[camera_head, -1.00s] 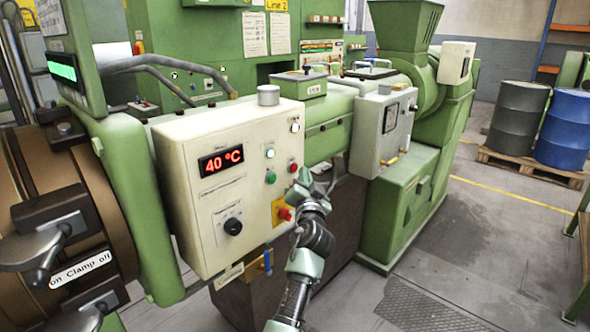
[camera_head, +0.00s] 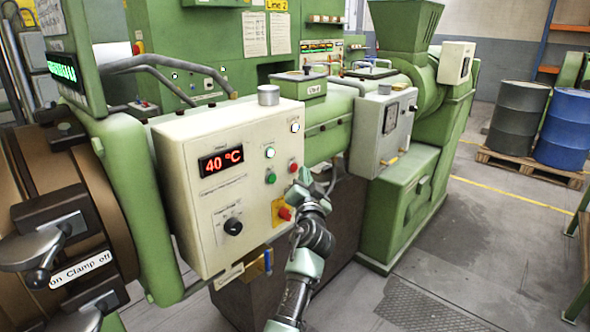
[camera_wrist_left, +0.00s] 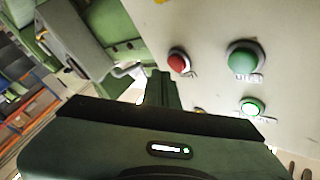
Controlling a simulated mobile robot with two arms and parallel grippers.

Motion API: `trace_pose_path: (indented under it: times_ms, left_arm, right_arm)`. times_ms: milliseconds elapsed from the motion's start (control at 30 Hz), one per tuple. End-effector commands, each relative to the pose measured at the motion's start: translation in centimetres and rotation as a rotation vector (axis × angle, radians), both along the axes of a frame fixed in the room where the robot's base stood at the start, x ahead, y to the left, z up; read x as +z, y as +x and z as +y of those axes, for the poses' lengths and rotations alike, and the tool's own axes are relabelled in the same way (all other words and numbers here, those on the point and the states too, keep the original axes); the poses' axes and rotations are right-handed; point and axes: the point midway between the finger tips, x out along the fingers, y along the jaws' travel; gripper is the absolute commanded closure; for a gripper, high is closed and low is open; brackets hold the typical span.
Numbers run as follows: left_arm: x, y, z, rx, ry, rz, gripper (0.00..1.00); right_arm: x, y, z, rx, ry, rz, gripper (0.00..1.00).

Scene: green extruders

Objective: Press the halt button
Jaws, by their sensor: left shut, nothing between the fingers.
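A cream control box (camera_head: 200,155) on the green extruder carries several buttons. A small red button (camera_head: 293,167) is at its right side, with a green button (camera_head: 270,178) and a lit white button (camera_head: 270,153) to its left. Another red knob (camera_head: 285,213) sits lower on a yellow plate. I cannot read which is labelled halt. My left gripper (camera_head: 304,176) is shut and empty, just below and right of the small red button. In the wrist view its fingertips (camera_wrist_left: 162,76) are close to the red button (camera_wrist_left: 179,62); contact cannot be told. My right gripper is not in view.
A grey box (camera_head: 383,130) with a gauge stands to the right of my left gripper. Grey bent handles (camera_head: 170,68) stick out above the control box. A grey drum (camera_head: 518,115) and a blue drum (camera_head: 565,130) stand on a pallet at right. The floor at right is open.

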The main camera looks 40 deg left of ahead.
Motion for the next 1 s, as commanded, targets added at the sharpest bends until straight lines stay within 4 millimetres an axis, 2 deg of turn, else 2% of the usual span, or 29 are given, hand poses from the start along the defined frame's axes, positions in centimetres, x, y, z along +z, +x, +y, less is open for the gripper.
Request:
trace_pose_path:
  times_ms: [1000]
  left_arm:
    - [0.03,0.06,0.91,0.0,0.0,0.0,1.0]
  right_arm:
    - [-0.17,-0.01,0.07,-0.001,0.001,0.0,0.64]
